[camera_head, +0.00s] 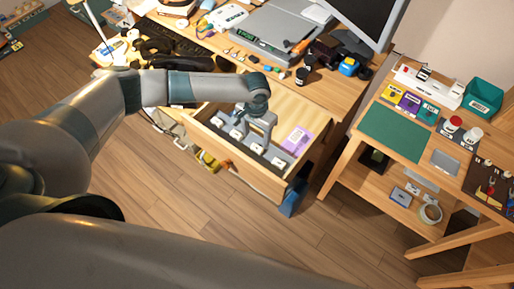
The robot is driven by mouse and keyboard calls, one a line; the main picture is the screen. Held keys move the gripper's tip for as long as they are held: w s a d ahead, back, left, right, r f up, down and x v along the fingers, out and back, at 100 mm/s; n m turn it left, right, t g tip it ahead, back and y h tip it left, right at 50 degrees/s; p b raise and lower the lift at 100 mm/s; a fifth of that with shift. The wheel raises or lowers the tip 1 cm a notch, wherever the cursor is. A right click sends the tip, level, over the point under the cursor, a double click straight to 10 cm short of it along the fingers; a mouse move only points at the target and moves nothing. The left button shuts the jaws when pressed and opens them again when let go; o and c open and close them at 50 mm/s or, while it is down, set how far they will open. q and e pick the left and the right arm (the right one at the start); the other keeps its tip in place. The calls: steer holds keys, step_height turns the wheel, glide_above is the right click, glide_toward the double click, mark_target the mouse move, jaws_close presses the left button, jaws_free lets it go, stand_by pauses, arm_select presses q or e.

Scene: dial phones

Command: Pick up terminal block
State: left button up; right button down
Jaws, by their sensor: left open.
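My left gripper (258,137) reaches down into the open drawer (232,165) of the wooden desk, with its fingers apart. Below and beside it is a grey divided tray holding several small pale pieces, one of them a white piece (278,162) near the right end. The terminal block may be one of these pieces, but they are too small to tell which. The fingers partly hide the tray's middle, and I cannot tell whether they touch anything. No piece is visibly held between them. My right gripper is not in view.
A purple-and-white packet (297,138) lies in the drawer, right of the gripper. The desk above holds a grey scale (283,30), a monitor (366,18) and small parts. A side table with a green mat (394,133) stands at the right. The drawer walls surround the gripper.

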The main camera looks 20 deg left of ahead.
mark_target(257, 147)
arm_select(q)
steer(key=shift+s+d+f+p, duration=0.1)
steer(key=shift+s+f+p, duration=0.05)
steer(key=shift+f+p, duration=0.35)
steer(key=shift+s+d+f+p, duration=0.15)
steer(key=shift+f+p, duration=0.25)
steer(key=shift+f, duration=1.75)
steer(key=c, duration=1.1)
